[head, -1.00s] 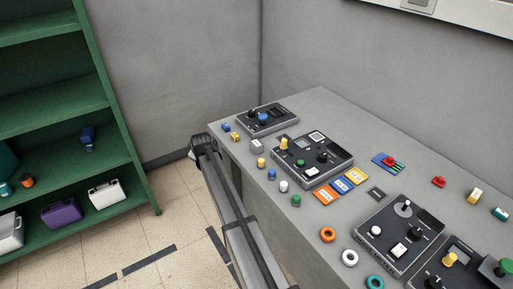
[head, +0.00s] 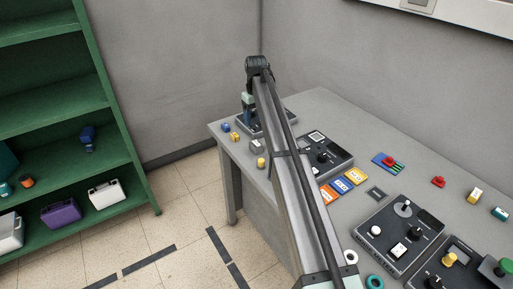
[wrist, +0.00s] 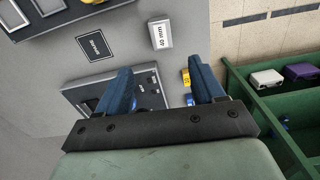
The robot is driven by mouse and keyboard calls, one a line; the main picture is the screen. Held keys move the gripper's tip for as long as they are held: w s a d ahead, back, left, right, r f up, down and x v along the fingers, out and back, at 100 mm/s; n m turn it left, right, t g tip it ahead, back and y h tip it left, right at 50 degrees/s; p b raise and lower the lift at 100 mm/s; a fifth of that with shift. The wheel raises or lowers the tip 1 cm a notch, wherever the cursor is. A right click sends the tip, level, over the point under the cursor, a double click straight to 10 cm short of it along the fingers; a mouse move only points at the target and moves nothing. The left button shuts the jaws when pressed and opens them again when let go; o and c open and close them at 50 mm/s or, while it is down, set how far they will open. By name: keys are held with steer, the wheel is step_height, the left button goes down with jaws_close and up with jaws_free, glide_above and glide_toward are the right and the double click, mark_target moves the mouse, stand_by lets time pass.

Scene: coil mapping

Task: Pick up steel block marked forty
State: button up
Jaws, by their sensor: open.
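The steel block (head: 256,146) is a small light-grey block standing on the grey table near its left edge. In the wrist view the block (wrist: 160,36) shows a white face with dark print that looks like a 40, and it lies beyond my fingertips. My gripper (wrist: 160,72) is open, with its two blue fingers apart and nothing between them. In the head view my gripper (head: 248,112) is above the table's far left corner, over the far device panel and beyond the block. The arm partly hides that panel.
A yellow block (head: 235,137) and a blue block (head: 225,127) stand left of the steel block. A yellow peg (head: 261,162) stands nearer. A black device panel (head: 328,155) lies to the right, partly behind my arm. A green shelf (head: 125,170) is at the left.

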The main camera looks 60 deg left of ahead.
mark_target(256, 143)
step_height(256, 143, down, 8)
steer(key=shift+r, duration=0.2)
steer(key=shift+s+d+f, duration=0.1)
steer(key=shift+d+f, duration=0.1)
steer(key=shift+f, duration=1.1)
steer(key=shift+s+d+f, duration=0.1)
steer(key=shift+d+f, duration=0.1)
steer(key=shift+f, duration=1.05)
steer(key=c, duration=1.2)
steer(key=shift+o, duration=0.2)
steer(key=shift+r, duration=0.15)
